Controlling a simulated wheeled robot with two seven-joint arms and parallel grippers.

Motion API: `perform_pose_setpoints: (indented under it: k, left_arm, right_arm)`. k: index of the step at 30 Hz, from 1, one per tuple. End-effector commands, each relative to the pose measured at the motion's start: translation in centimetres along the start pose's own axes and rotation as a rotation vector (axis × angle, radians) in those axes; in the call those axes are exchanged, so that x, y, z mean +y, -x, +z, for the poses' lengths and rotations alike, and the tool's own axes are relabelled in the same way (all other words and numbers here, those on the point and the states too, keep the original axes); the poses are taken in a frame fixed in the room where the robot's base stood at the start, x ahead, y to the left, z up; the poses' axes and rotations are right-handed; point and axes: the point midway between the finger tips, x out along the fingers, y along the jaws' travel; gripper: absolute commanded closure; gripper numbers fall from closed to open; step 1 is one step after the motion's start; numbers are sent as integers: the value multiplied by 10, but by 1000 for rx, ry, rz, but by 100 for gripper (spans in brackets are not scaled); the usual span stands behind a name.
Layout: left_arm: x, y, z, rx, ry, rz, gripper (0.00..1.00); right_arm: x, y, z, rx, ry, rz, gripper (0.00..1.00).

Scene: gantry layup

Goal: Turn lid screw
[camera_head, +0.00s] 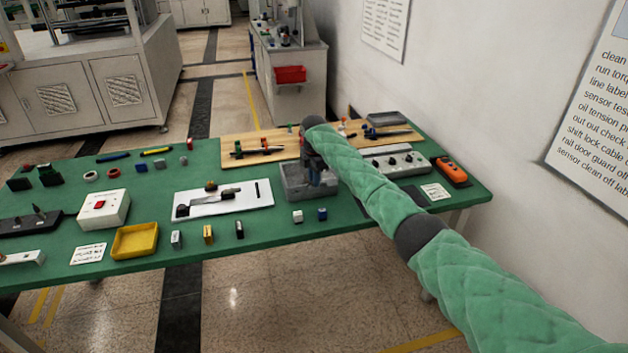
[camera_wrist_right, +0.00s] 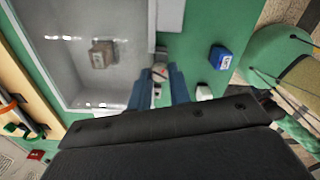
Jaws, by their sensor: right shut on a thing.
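A grey box (camera_head: 296,193) stands on the green table near the middle. In the right wrist view the box (camera_wrist_right: 152,28) has a pale rim, and bright glints over its inside look like a clear lid. A brown block (camera_wrist_right: 102,54) lies within it. My right gripper (camera_head: 317,180) is at the box's right side, pointing down. In the wrist view its blue fingers (camera_wrist_right: 160,88) are shut on a small pale and reddish piece, seemingly the lid screw (camera_wrist_right: 160,72), at the box's edge. The fingers hide most of it. My left gripper is in no view.
A blue block (camera_head: 322,214) and a white block (camera_head: 297,216) stand in front of the box. A white board (camera_head: 250,198) with a dark tool lies to its left. A wooden board (camera_head: 235,140) with tools is behind. A grey control panel (camera_head: 395,162) stands to the right.

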Motion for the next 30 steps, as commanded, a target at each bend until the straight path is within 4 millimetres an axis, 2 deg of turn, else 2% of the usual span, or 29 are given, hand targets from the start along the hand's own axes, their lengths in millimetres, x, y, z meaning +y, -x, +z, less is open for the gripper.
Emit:
perform_pose_setpoints:
  k: [2, 7, 16, 21, 30]
  left_arm:
    - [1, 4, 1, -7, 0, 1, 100]
    - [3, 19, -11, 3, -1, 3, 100]
    - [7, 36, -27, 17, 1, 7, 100]
    - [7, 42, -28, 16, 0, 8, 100]
    - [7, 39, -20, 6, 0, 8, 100]
  right_arm:
    - [0, 0, 1, -1, 61, 1, 100]
    - [0, 0, 1, -2, 178, 2, 100]
    - [0, 1, 1, -2, 300, 2, 100]
    - [0, 1, 1, -2, 325, 2, 100]
    - [0, 1, 1, -2, 330, 2, 100]
